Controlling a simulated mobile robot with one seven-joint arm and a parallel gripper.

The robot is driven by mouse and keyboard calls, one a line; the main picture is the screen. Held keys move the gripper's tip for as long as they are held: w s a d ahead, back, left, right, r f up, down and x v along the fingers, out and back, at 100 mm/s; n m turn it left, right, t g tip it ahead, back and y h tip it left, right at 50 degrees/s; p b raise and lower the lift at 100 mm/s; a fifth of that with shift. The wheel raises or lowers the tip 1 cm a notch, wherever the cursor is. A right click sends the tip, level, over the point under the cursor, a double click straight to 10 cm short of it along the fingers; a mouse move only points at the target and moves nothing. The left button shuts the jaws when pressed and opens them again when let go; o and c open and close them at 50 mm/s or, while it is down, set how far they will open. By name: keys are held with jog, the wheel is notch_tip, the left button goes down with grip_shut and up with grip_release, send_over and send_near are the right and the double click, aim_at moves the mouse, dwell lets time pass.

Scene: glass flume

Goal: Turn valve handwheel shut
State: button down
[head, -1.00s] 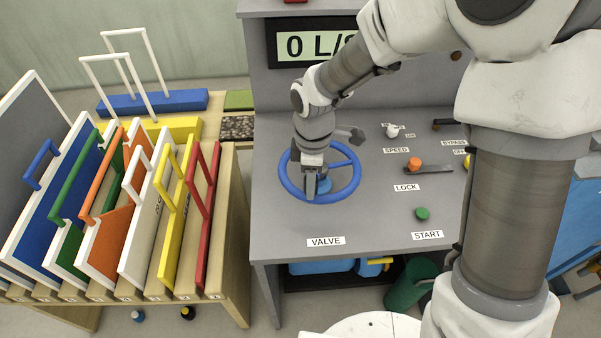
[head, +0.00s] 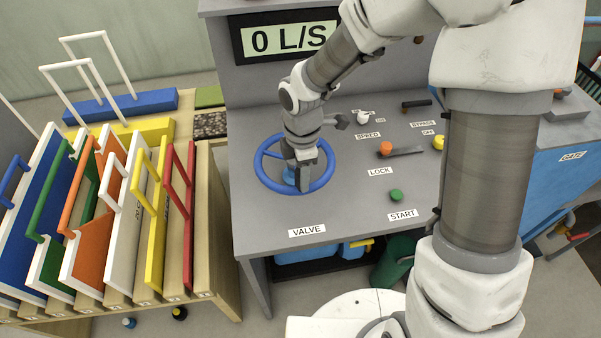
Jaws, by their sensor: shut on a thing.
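The blue valve handwheel (head: 331,165) lies flat on the grey console top, behind the white VALVE label (head: 307,230). My gripper (head: 303,186) points down inside the wheel's ring, close to its blue hub. It is shut on the handwheel; the jaws and wrist hide the exact place of contact and part of the spokes. The flow display (head: 289,38) on the upright panel behind reads 0 L/S.
An orange LOCK knob (head: 385,148), a green START button (head: 396,195) and a white SPEED knob (head: 362,117) sit right of the wheel. A wooden rack (head: 222,240) with coloured framed panels stands left. My arm covers the console's right part.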

jog(key=shift+d, duration=0.1)
jog(key=c, duration=0.5)
grip_release()
notch_tip(320, 180, up, 18)
jog(key=p, duration=0.1)
jog(key=shift+f, duration=0.25)
jog(key=s+d+r+m+t, duration=0.2)
jog(key=s+d+r+m, duration=0.1)
jog(key=s+d+m, duration=0.4)
jog(key=s+d+r+m+t, duration=0.3)
jog(key=s+d+m, duration=0.4)
jog(key=m, duration=0.7)
jog(key=shift+d+r+m+t, duration=0.3)
jog(key=shift+d+r, duration=0.3)
jog(key=shift+d, duration=0.3)
